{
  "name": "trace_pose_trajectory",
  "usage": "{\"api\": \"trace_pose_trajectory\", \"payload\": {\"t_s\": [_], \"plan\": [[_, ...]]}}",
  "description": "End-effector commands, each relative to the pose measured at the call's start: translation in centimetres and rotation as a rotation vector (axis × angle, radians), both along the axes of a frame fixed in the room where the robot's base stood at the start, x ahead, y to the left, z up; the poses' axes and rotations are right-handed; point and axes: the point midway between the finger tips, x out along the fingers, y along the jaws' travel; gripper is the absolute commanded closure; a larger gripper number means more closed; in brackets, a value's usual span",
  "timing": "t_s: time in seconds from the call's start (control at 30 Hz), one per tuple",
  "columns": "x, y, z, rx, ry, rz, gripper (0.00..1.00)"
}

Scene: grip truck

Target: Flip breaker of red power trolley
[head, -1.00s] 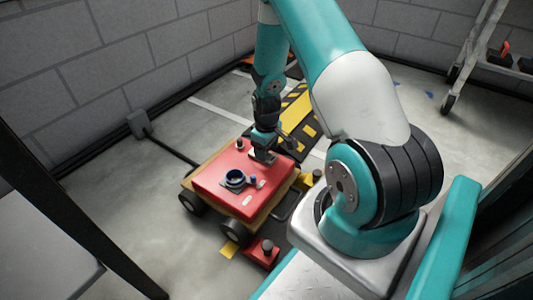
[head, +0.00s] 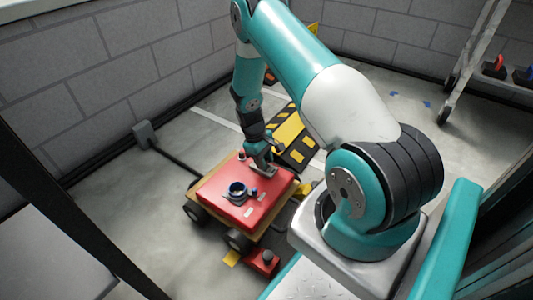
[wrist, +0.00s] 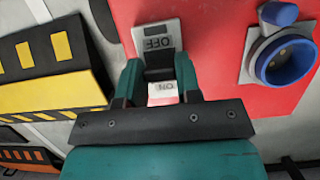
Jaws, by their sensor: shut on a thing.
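The red power trolley (head: 222,193) stands on the floor in the head view, left of my arm's base. Its red top also shows in the wrist view (wrist: 225,25). On it is a grey breaker plate (wrist: 143,34) marked OFF on the far side and ON nearer my palm. The dark breaker lever (wrist: 158,68) sits between my fingers. My gripper (wrist: 158,77) is shut on the lever, one teal finger on each side. In the head view my gripper (head: 262,166) reaches down to the trolley's back right part. The lever's exact tilt is partly hidden by the fingers.
A round blue socket (wrist: 287,62) stands on the trolley top beside the breaker. A black and yellow striped block (head: 290,130) lies just behind the trolley. A small red box (head: 262,262) lies in front. A wall box (head: 145,133) has a dark cable leading towards the trolley.

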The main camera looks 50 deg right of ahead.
Motion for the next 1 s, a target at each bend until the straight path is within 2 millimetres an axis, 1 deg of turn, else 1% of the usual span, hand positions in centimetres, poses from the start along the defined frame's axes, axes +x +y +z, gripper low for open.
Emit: {"api": "trace_pose_trajectory", "payload": {"t_s": [0.03,0.2,0.33,0.6,0.63,0.73,1.0], "plan": [[0.31,0.07,0.27,-0.008,0.046,0.002,0.92],[0.71,0.07,-0.07,-0.024,0.161,0.0,0.92],[0.84,0.11,-0.05,-0.028,0.193,-0.002,0.92],[0.79,0.11,-0.07,-0.028,0.197,-0.003,0.92],[0.79,0.11,-0.07,-0.028,0.196,-0.003,0.66],[0.79,0.11,-0.06,-0.027,0.196,-0.002,0.43],[0.81,0.12,0.01,-0.027,0.195,-0.002,0.43]]}}
